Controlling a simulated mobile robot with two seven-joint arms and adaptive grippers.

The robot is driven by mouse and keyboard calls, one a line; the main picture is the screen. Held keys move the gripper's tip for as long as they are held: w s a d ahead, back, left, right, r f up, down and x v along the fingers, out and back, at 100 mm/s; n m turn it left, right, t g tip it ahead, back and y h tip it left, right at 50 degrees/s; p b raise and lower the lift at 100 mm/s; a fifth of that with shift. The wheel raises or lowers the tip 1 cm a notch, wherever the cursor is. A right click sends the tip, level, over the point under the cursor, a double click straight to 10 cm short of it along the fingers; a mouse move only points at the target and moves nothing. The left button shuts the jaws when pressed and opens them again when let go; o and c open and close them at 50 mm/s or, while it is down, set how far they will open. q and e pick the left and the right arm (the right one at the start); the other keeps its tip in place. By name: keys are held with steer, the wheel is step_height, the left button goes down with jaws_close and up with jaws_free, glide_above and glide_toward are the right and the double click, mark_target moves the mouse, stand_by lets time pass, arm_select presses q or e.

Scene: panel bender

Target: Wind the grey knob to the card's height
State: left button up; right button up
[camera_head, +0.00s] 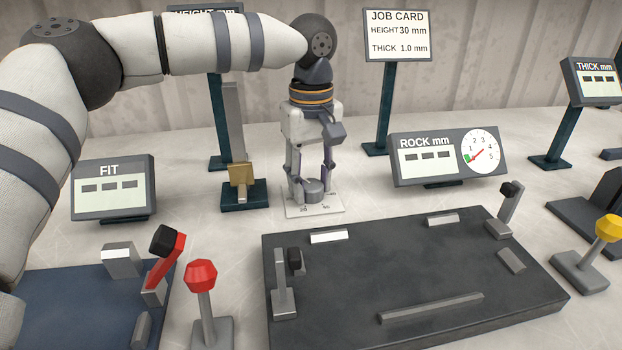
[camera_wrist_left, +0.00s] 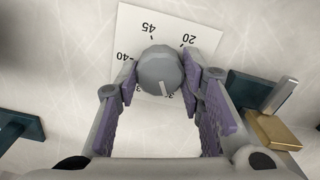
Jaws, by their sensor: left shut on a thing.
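The grey knob (camera_head: 313,188) stands on a white dial plate (camera_head: 325,210) at the back of the table. My left gripper (camera_head: 312,177) points down over it and is shut on it. In the left wrist view, the knob (camera_wrist_left: 160,70) sits between the purple finger pads, its white pointer mark towards the bottom of the picture. The dial plate (camera_wrist_left: 135,25) shows 45, 20 and 40; the figures near the mark are partly hidden. The job card (camera_head: 397,35) reads height 30 mm, thick 1.0 mm. The height display (camera_head: 205,9) is mostly hidden behind my arm.
The FIT display (camera_head: 113,188) and ROCK display (camera_head: 436,157) stand to either side. A dark fixture plate (camera_head: 400,265), a red-knobbed lever (camera_head: 201,285) and a yellow-knobbed lever (camera_head: 607,230) stand in front.

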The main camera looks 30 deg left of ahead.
mark_target(311, 184)
arm_select(q)
steer(key=o, duration=1.2)
steer(key=shift+c, duration=0.2)
steer(key=shift+r, duration=0.1)
step_height(311, 184, up, 12)
